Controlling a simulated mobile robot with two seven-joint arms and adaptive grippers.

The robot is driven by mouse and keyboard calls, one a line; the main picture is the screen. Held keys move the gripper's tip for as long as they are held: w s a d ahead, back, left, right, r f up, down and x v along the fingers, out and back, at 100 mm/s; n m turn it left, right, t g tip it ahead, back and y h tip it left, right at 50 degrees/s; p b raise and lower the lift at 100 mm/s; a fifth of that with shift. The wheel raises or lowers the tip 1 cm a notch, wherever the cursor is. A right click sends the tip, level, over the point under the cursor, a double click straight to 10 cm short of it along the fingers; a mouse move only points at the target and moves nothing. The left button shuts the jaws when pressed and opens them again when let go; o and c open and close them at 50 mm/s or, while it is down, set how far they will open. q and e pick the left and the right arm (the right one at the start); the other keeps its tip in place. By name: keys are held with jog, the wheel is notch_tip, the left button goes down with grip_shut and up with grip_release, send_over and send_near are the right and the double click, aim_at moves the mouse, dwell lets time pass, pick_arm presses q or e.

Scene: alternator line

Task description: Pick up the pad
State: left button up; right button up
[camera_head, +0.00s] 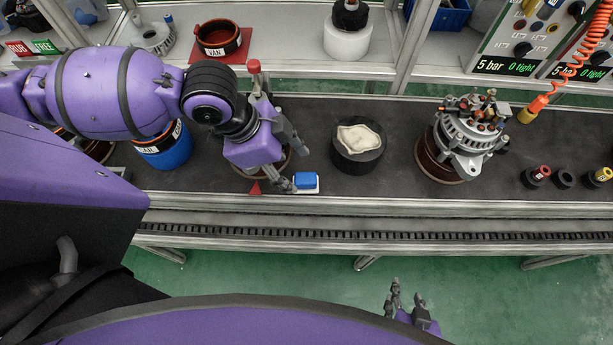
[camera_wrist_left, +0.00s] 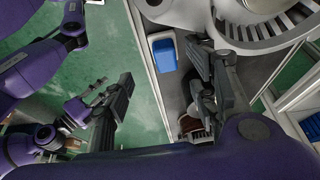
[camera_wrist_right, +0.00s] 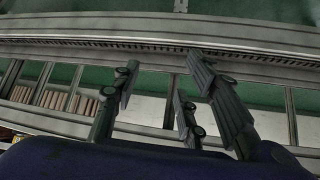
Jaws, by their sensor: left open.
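A small blue pad (camera_head: 306,181) with a white base lies near the front edge of the dark bench top. It also shows in the left wrist view (camera_wrist_left: 164,55). My left gripper (camera_head: 291,164) is open and empty, just left of and above the pad in the head view. In the left wrist view my left gripper's fingers (camera_wrist_left: 160,85) are spread wide, and the pad shows between their directions, apart from them. My right gripper (camera_head: 408,299) is open and empty, in front of the bench over the green floor. Its spread fingers show in the right wrist view (camera_wrist_right: 160,85).
A black round block (camera_head: 358,160) with a white cloth (camera_head: 359,139) stands right of the pad. An alternator (camera_head: 462,137) stands further right. A blue container (camera_head: 165,147) is at left. A red-topped post (camera_head: 254,68) rises behind my left gripper.

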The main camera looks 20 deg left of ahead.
aim_at(304, 179)
pick_arm(q)
jog(key=shift+w+d+f, duration=0.1)
jog(key=shift+d+f, duration=0.15)
jog(key=shift+f, duration=0.35)
jog(key=shift+w+d+f, duration=0.25)
jog(key=shift+f, duration=0.25)
jog(key=x, duration=0.3)
jog(key=shift+w+d+f, duration=0.1)
jog(key=shift+d+f, duration=0.05)
jog(key=shift+f, duration=0.05)
jog(key=shift+w+d+f, duration=0.1)
jog(key=shift+d+f, duration=0.1)
jog(key=shift+f, duration=0.3)
pick_arm(e)
jog(key=shift+w+a+r, duration=0.15)
jog(key=shift+w+r, duration=0.1)
jog(key=shift+w, duration=0.35)
pick_arm(q)
jog(key=shift+c, duration=1)
jog(key=c, duration=1.1)
jog(key=shift+o, duration=0.2)
pick_arm(e)
jog(key=shift+s+d, duration=0.15)
jog(key=shift+d, duration=0.1)
pick_arm(q)
jog(key=shift+r, duration=0.1)
